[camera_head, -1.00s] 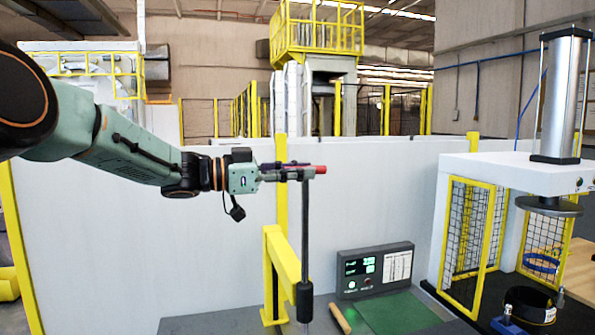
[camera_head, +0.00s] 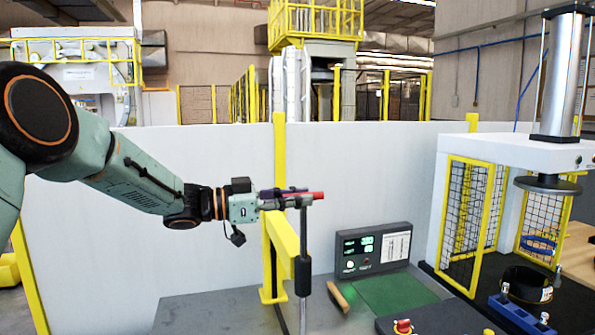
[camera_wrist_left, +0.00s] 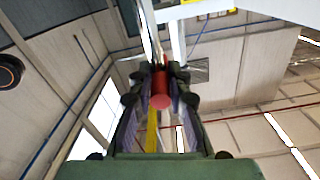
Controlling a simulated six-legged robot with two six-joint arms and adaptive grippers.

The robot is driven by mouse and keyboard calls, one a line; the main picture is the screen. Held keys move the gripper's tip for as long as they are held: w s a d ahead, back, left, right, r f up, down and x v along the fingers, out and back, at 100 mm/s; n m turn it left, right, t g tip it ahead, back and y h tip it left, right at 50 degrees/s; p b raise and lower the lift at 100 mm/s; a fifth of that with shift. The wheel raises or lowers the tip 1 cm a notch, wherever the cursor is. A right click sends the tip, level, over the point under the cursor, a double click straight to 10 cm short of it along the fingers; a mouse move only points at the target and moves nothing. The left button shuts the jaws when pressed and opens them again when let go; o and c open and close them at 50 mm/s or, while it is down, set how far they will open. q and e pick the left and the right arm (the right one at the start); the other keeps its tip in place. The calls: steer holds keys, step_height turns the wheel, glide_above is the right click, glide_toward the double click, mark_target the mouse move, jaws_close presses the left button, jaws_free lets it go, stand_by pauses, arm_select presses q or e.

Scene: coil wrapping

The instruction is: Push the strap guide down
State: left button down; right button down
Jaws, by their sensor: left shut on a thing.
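The strap guide is a thin vertical grey rod (camera_head: 304,232) with a red-tipped crossbar handle (camera_head: 318,195) at its top. The rod passes down through a dark collar (camera_head: 303,275) on a yellow bracket (camera_head: 283,245). A stretch of rod still shows between the handle and the collar. My left gripper (camera_head: 290,196) is shut on the handle from the left, and the red end sticks out past its fingers. In the left wrist view the red round end (camera_wrist_left: 161,101) sits between the two fingers. My right gripper is in neither view.
A control box (camera_head: 373,250) with a green display stands right of the rod, behind a green mat (camera_head: 395,292). A red emergency button (camera_head: 403,327) is at the front. A white press with yellow mesh gates (camera_head: 470,215) stands at the right. A white wall (camera_head: 370,180) runs behind.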

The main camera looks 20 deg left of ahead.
mark_target(295, 260)
arm_select(q)
step_height(295, 260, down, 11)
steer(key=b, duration=0.3)
steer(key=shift+s+f, duration=0.1)
steer(key=shift+f, duration=0.15)
steer(key=c, duration=1.6)
jaws_free()
steer(key=o, duration=0.3)
steer(key=shift+a, duration=0.3)
steer(key=shift+d, duration=0.1)
steer(key=shift+d, duration=0.15)
